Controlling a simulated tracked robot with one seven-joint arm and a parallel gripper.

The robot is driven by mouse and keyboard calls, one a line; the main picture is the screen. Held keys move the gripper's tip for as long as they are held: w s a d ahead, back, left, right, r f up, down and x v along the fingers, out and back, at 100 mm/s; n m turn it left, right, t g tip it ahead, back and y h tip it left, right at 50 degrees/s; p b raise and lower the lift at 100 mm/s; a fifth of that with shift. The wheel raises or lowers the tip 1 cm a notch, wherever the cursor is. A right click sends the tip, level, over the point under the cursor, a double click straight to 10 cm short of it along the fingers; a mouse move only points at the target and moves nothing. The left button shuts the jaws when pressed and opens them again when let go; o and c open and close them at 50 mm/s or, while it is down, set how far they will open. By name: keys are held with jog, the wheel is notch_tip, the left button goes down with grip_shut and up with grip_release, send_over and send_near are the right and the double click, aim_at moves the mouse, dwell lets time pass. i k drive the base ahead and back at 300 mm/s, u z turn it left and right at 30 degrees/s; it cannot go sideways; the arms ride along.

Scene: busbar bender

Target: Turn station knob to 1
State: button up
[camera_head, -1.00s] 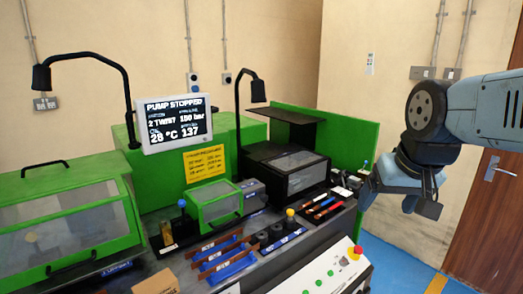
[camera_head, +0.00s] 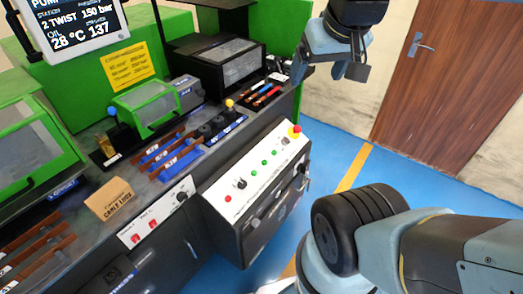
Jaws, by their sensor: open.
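A sloped white control panel (camera_head: 262,172) on the front of the machine carries a black knob (camera_head: 240,184), green and red buttons and a red-yellow emergency stop (camera_head: 295,130). A second black knob (camera_head: 182,197) is on a smaller white panel to the left, and a round black one (camera_head: 255,222) is on the cabinet front below. Their labels are too small to tell which is the station knob. The tilted screen (camera_head: 78,22) reads "2 TWIST 150 bar". My gripper (camera_head: 328,72) is open and empty, above and right of the control panel, touching nothing.
A yellow-topped lever (camera_head: 230,104) and a blue-topped lever (camera_head: 112,112) stand up from the bench. A cardboard box (camera_head: 110,198) sits at the front left. Green covers and a black box (camera_head: 215,60) are behind. Blue floor is free at the right, before a brown door (camera_head: 440,85).

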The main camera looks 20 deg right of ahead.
aim_at(242, 184)
jog(key=u, duration=0.2)
jog(key=k, duration=1.25)
jog(key=z, duration=0.6)
jog(key=i, duration=1)
